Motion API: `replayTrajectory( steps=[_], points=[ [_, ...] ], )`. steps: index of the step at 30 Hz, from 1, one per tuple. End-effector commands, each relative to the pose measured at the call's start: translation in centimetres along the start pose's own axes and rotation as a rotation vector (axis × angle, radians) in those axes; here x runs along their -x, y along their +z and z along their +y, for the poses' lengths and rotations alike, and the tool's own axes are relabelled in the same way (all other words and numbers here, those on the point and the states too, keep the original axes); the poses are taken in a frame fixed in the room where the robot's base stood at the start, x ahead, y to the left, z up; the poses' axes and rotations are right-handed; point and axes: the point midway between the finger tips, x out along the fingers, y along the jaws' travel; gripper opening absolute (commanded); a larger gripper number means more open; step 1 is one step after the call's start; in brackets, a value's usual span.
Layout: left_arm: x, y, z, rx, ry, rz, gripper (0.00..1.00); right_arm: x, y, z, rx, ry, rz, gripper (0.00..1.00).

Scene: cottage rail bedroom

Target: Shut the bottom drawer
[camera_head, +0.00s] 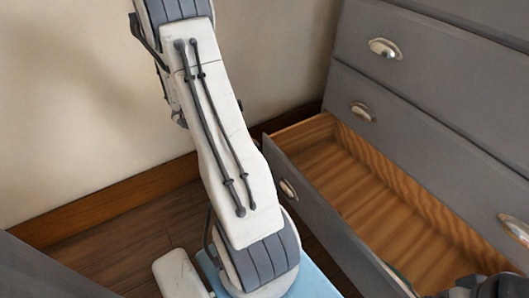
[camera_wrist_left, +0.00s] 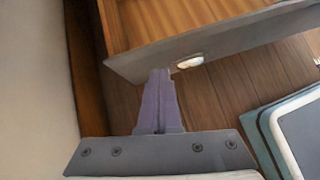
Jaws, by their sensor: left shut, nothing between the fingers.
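The bottom drawer (camera_head: 375,190) of the grey dresser is pulled out, with its bare wooden inside showing. Its grey front panel (camera_head: 325,225) has a silver cup handle (camera_head: 288,188). In the left wrist view the drawer front (camera_wrist_left: 225,40) crosses the upper part, with the handle (camera_wrist_left: 190,62) on it. My left gripper (camera_wrist_left: 160,75) is shut and empty, its tips at the drawer front's left end, left of the handle. I cannot tell whether they touch it. In the head view my left arm hides this gripper. My right gripper is not clearly seen.
Shut drawers (camera_head: 420,125) stand above the open one. A beige wall (camera_head: 70,110) with a wooden baseboard (camera_head: 110,205) is close on the left. Wooden floor (camera_wrist_left: 240,90) lies before the drawer. A dark, unclear shape is at the head view's bottom right corner.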

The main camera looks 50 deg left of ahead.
Motion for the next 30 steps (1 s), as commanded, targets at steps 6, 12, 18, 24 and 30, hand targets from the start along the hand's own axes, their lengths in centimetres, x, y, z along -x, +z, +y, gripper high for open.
replayTrajectory(
  steps=[6, 12, 18, 24, 30],
  points=[
    [1.7, -5.1, 1.9, 0.192, 0.117, -0.025, 0.0, -0.8, 0.0, 0.1, 0.0, 0.0, 0.0, 1.0],
    [-0.6, -5.5, 2.2, 0.201, 0.121, -0.027, 0.0, -2.5, 0.1, 0.2, 0.0, 0.0, 0.0, 1.0],
    [-5.0, -5.6, 2.7, 0.197, 0.119, -0.026, 0.0, -5.3, 0.3, 0.4, 0.0, 0.0, 0.0, 1.0],
    [-8.9, -5.2, 3.2, 0.196, 0.12, -0.026, 0.0, -7.8, 0.4, 0.6, 0.0, 0.0, 0.0, 1.0],
    [-10.3, -3.0, 3.9, 0.194, 0.122, -0.025, 0.0, -8.9, 0.5, 0.6, 0.0, 0.0, 0.0, 1.0]
  ],
)
